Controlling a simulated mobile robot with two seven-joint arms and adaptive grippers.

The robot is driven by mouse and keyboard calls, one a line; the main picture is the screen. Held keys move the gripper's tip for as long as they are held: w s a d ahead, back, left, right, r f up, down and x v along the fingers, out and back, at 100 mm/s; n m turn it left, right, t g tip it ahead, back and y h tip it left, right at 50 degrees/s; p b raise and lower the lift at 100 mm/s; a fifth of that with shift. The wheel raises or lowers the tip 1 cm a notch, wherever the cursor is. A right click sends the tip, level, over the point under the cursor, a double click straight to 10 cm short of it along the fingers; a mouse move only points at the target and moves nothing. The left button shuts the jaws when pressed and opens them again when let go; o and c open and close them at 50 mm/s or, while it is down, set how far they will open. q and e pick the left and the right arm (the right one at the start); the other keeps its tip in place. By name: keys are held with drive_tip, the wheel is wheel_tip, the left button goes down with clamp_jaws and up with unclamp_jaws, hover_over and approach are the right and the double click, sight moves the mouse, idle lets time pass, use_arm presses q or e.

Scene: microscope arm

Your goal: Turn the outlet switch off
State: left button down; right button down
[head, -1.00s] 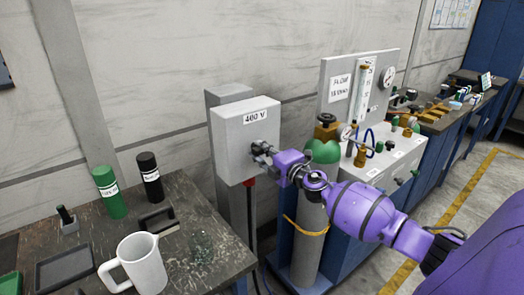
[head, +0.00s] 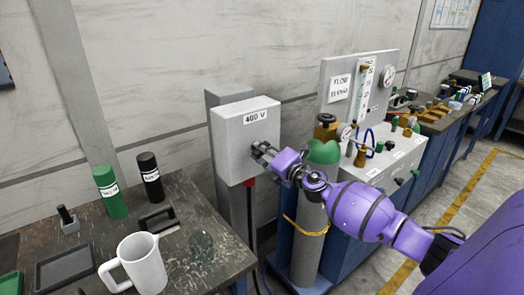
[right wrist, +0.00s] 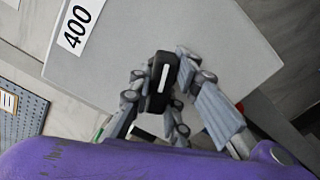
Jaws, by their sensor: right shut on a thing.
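The outlet is a light grey box (head: 246,138) labelled 400 V, fixed to a grey post. Its switch is a black knob (right wrist: 161,82) with a white line, seen on the box face in the right wrist view. My right gripper (head: 262,151) is at the front of the box, its fingers on either side of the knob. In the right wrist view the fingers (right wrist: 160,88) are shut on the knob. In the head view the gripper hides most of the knob. My left gripper is not in view.
A green-topped gas cylinder (head: 322,152) and a flow panel (head: 340,88) stand close to the right of the box. A worn table (head: 190,225) at the left holds a white jug (head: 140,262), bottles and trays.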

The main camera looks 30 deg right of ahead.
drive_tip(key=n, duration=0.3)
drive_tip(key=shift+n, duration=0.4)
drive_tip(key=n, duration=0.3)
drive_tip(key=shift+n, duration=0.3)
drive_tip(key=n, duration=0.3)
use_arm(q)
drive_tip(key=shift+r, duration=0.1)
use_arm(e)
drive_tip(key=shift+n, duration=1.3)
drive_tip(key=c, duration=1.8)
unclamp_jaws()
drive_tip(key=shift+c, duration=0.2)
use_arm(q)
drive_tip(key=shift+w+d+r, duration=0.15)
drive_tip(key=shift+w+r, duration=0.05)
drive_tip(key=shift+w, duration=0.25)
use_arm(e)
drive_tip(key=shift+o, duration=1)
